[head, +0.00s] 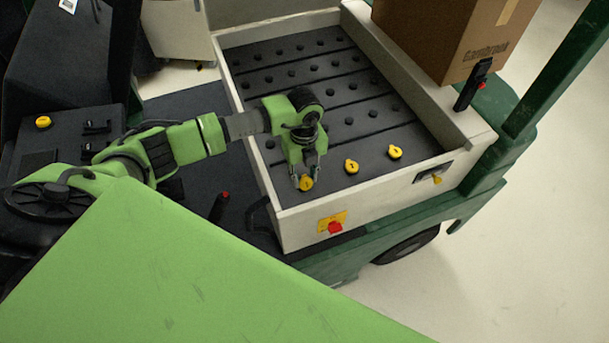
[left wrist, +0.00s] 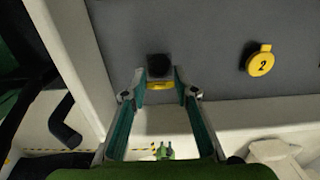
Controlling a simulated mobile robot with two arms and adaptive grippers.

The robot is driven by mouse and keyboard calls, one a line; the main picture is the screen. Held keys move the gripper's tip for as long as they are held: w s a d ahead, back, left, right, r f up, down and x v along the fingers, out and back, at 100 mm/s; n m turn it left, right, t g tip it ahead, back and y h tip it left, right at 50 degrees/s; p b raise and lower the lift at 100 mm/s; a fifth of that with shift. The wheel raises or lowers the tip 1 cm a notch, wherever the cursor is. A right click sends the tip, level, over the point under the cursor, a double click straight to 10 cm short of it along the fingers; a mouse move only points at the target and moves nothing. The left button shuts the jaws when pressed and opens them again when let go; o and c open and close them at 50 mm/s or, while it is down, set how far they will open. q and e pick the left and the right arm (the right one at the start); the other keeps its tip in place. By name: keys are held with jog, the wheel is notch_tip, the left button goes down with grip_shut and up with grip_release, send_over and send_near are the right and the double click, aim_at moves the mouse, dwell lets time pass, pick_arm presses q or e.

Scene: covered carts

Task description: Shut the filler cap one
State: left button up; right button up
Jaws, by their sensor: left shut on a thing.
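My left gripper (head: 306,178) reaches down at the front left corner of the cart's dark panel, its fingers closed on the yellow filler cap one (head: 306,185). In the left wrist view the cap (left wrist: 160,86) is a thin yellow strip between the fingertips (left wrist: 160,88), beside a dark round or square opening (left wrist: 159,66). Its face and number are hidden there. Filler cap two (head: 351,167), marked "2" in the left wrist view (left wrist: 261,60), lies to the right. A third yellow cap (head: 395,152) is further right. My right gripper is not in view.
A pale raised rim (head: 375,198) surrounds the dark panel with its rows of black knobs. A red button (head: 335,227) on a yellow plate is on the front wall. A cardboard box (head: 440,35) and a black handle (head: 473,85) stand at the right.

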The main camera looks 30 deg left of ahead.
pick_arm(q)
jog(key=g+h+b, duration=0.1)
jog(key=b, duration=0.2)
jog(key=w+a+f+g+h+b, duration=0.1)
jog(key=h+b, duration=0.1)
jog(key=b, duration=0.1)
jog(key=f+g+h+b, duration=0.1)
jog(key=b, duration=0.2)
jog(key=shift+w+a+g, duration=0.2)
jog(key=shift+g, duration=0.1)
jog(key=shift+r+g+h+b, duration=0.15)
jog(key=shift+g+h+b, duration=0.15)
jog(key=shift+h+b, duration=0.6)
jog(key=o, duration=1.1)
jog(key=shift+a, duration=0.1)
jog(key=shift+y, duration=0.3)
jog(key=v, duration=1.2)
jog(key=shift+w, duration=0.15)
jog(key=shift+c, duration=0.6)
